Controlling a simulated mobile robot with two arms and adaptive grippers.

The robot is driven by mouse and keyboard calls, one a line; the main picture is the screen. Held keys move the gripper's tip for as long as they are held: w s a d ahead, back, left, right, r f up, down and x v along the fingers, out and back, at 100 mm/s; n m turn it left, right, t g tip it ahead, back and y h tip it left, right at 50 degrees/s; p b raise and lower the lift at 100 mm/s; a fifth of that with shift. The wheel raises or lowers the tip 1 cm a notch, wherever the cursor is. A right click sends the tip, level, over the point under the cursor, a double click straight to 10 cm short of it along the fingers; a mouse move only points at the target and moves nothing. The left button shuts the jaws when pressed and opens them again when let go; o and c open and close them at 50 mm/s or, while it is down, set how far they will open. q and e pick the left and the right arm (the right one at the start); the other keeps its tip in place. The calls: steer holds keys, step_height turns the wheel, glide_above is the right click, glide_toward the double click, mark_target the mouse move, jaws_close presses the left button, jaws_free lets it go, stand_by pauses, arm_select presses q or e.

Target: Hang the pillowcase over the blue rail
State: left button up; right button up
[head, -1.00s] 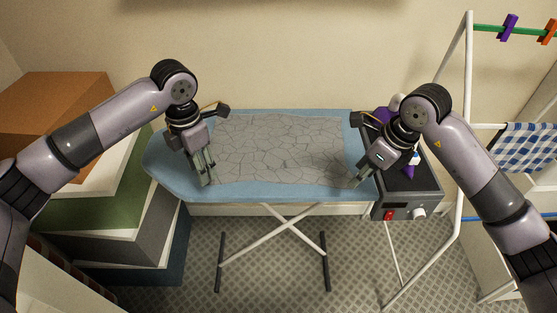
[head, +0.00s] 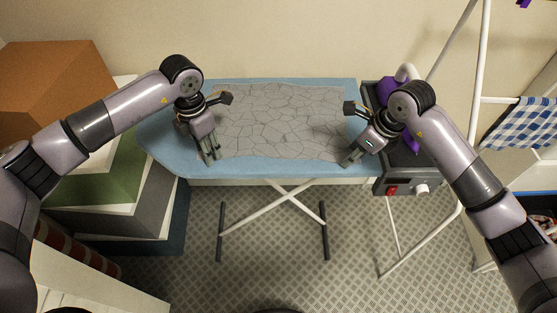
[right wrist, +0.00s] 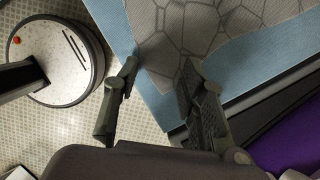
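The pillowcase (head: 275,122) is grey with a cracked-line pattern and lies flat on the blue ironing board (head: 165,140). Its right front part also shows in the right wrist view (right wrist: 185,25). My left gripper (head: 212,159) points down at its front left corner, with a narrow gap between the fingers. My right gripper (head: 347,163) is by the front right corner. A blue rail (head: 535,193) shows partly at the right edge, low on the white rack.
The white rack (head: 478,60) stands at the right with a blue checked cloth (head: 522,124) on it. A dark unit with a red switch (head: 391,190) adjoins the board's right end. Stacked boxes (head: 55,75) fill the left. Patterned floor (head: 270,235) is clear in front.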

arm_select(q)
steer(key=shift+f, duration=0.2)
arm_select(e)
steer(key=shift+f, duration=0.2)
arm_select(q)
steer(key=shift+r, duration=0.1)
arm_select(e)
steer(key=shift+r, duration=0.1)
arm_select(q)
steer(key=c, duration=0.6)
arm_select(e)
steer(key=shift+s, duration=0.1)
steer(key=c, duration=0.6)
arm_select(q)
steer(key=shift+f, duration=0.25)
steer(key=c, duration=0.3)
arm_select(e)
steer(key=shift+f, duration=0.3)
steer(key=c, duration=0.3)
arm_select(q)
steer(key=shift+s, duration=0.1)
jaws_close()
arm_select(e)
steer(key=shift+s+a+f, duration=0.1)
jaws_close()
